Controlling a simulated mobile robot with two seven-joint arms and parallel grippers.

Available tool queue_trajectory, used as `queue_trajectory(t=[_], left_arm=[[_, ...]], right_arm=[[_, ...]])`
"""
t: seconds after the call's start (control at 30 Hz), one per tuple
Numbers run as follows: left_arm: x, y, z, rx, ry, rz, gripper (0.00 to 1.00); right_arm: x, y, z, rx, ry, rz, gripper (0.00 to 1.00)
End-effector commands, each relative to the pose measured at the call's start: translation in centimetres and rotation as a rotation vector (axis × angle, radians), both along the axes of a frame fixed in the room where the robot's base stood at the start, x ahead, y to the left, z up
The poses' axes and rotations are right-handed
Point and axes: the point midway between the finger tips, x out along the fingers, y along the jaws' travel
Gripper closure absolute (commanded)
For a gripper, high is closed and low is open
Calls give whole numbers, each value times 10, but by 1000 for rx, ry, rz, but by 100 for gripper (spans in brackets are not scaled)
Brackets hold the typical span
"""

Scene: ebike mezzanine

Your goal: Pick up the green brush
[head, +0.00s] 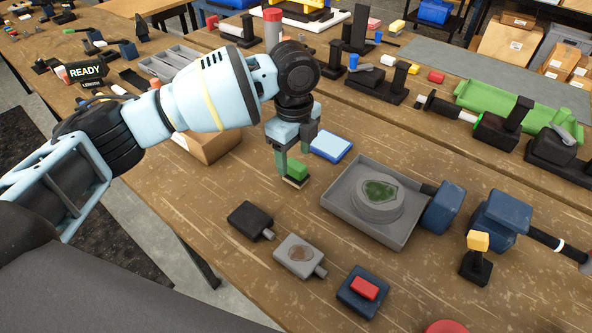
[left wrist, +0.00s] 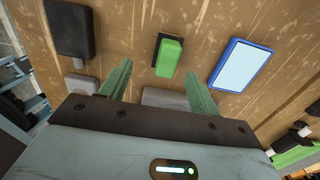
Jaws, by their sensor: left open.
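The green brush (head: 297,171) lies on the wooden table, a green block on a dark base with a pale edge. In the left wrist view the green brush (left wrist: 168,57) is just beyond the fingertips, in line with the gap between them. My left gripper (head: 294,160) points down over the brush, open with nothing held. Its two green fingers (left wrist: 160,78) are spread apart in the wrist view. In the head view the fingers partly cover the brush, and I cannot tell how high they are above the table. My right gripper is not in view.
A grey tray (head: 331,201) with a round part stands to the right. Black (head: 247,220) and grey (head: 299,256) blocks lie in front. A cardboard box (head: 211,145) is behind my arm.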

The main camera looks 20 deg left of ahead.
Motion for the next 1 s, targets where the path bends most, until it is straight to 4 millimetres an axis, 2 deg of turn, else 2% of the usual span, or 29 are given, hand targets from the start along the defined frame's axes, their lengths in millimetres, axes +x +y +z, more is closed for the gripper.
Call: queue_trajectory(t=[0.1, 0.27, 0.63, 0.93, 1.0], left_arm=[[0, 0, -12, 1, 2, 1, 38], [1, 0, -14, 0, 1, 1, 38], [6, -4, -59, 3, 1, 1, 38], [7, -4, -63, 1, -1, 0, 38], [7, -4, -63, 1, -1, 0, 46]], right_arm=[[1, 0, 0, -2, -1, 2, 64], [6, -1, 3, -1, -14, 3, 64], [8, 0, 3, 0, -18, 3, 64], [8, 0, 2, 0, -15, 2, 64], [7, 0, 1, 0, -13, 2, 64]])
